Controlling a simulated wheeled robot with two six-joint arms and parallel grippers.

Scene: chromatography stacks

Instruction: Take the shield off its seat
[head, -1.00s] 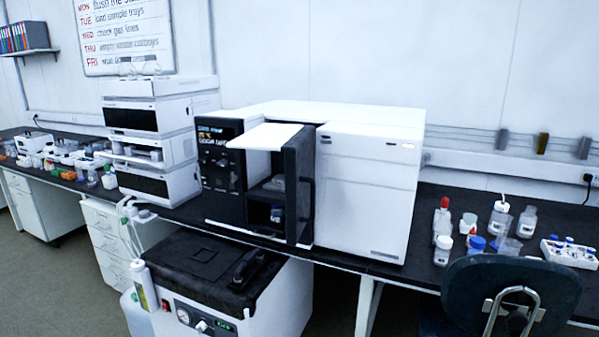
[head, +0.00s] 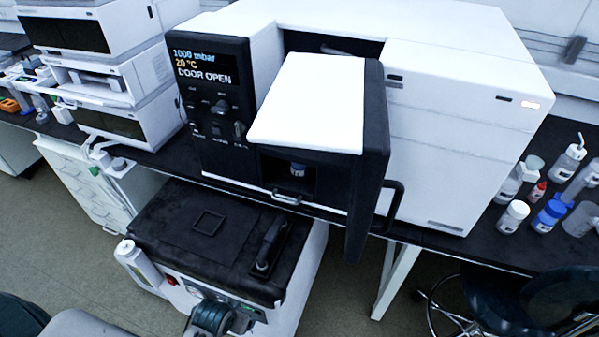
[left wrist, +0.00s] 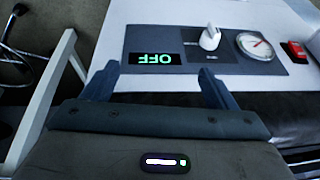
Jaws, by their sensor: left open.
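I cannot tell for sure which part is the shield. A flat white panel (head: 312,103) juts out at the front of the white instrument, over its open chamber (head: 288,178). The dark door (head: 370,170) stands open to the panel's right, with a black handle. A small vial with a blue band (head: 298,170) sits inside the chamber, mostly in shadow. My left gripper (left wrist: 160,69) is open and empty in the left wrist view, in front of the pump's panel. In the head view its dark wrist part (head: 210,316) shows at the bottom, below the chamber. My right gripper is out of view.
The instrument's display (head: 203,67) reads 1000 mbar, 20 °C, DOOR OPEN. A pump cabinet (head: 165,225) with a black top stands below. The pump's display (left wrist: 157,59) reads OFF. Bottles (head: 550,213) stand at the right, above a dark chair (head: 560,300).

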